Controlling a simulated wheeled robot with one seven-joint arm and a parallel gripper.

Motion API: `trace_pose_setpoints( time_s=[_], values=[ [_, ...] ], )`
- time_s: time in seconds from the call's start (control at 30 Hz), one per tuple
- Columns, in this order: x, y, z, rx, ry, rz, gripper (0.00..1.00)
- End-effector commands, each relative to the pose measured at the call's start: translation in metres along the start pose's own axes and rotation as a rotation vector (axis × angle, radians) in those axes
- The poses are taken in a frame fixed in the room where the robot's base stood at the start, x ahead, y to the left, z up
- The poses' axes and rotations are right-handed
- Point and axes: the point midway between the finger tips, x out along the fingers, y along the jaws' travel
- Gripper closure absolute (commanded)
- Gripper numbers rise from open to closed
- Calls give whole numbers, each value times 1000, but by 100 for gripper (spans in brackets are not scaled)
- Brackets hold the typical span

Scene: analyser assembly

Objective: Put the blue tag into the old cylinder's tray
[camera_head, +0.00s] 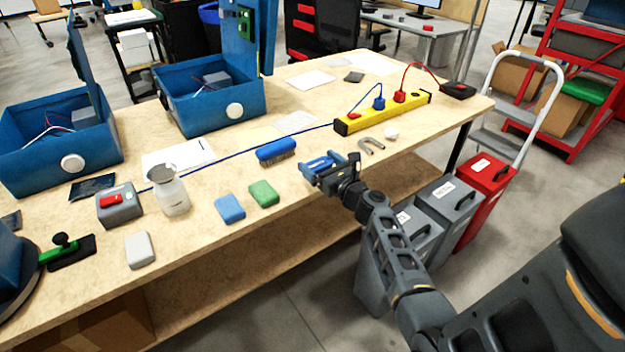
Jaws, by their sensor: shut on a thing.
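My gripper (320,168) is over the front part of the workbench, right of the blue brush. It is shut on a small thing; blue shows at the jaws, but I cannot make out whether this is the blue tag. A blue block (230,208) and a green block (264,194) lie on the bench to the left of my gripper. I cannot pick out the old cylinder or its tray for sure. Two open blue analyser cases (208,103) and (60,150) stand along the far side, their insides partly hidden.

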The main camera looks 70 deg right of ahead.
Motion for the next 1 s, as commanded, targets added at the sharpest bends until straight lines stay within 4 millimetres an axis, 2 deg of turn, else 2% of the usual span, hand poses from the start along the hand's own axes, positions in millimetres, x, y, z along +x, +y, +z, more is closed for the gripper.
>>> trace_pose_setpoints(
  time_s=[0.1,0.27,0.5,0.97,1.0],
  values=[
    [11,10,-10,1,-2,0,35],
    [16,14,-18,0,0,-1,35],
    [16,14,-49,0,-1,-1,35],
    [16,14,-56,-1,-1,0,35],
    [16,14,-56,0,-1,0,4]
  ],
)
